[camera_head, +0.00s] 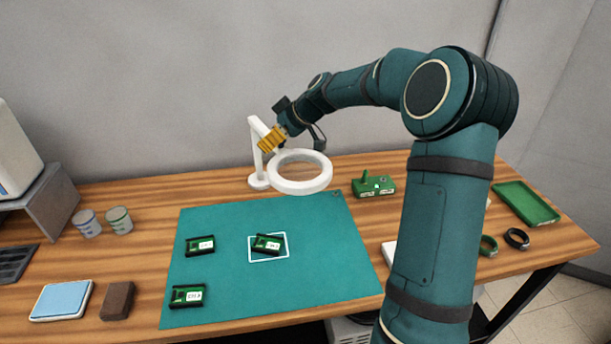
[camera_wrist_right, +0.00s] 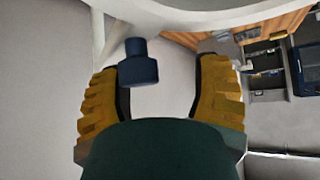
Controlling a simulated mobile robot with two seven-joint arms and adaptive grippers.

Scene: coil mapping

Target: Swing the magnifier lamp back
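The white magnifier lamp (camera_head: 300,189) stands at the back of the table, its ring held level over the back edge of the green mat (camera_head: 330,270). Its post (camera_head: 256,160) rises from a round base at the ring's left. My right gripper (camera_head: 272,138), with yellow fingers, is at the lamp's arm, above and behind the ring. In the right wrist view the right gripper (camera_wrist_right: 160,95) has its fingers apart. A dark blue knob (camera_wrist_right: 138,70) shows between them, nearer the left finger; whether it touches is unclear. The lamp's white ring (camera_wrist_right: 200,17) crosses the top. My left gripper is out of view.
Several green-and-black boards lie on the mat, one inside a white outline (camera_head: 268,259). A green fixture (camera_head: 373,185) stands right of the ring. A green tray (camera_head: 525,203) lies at the far right, and two cups (camera_head: 119,220) stand at left. The wall is close behind.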

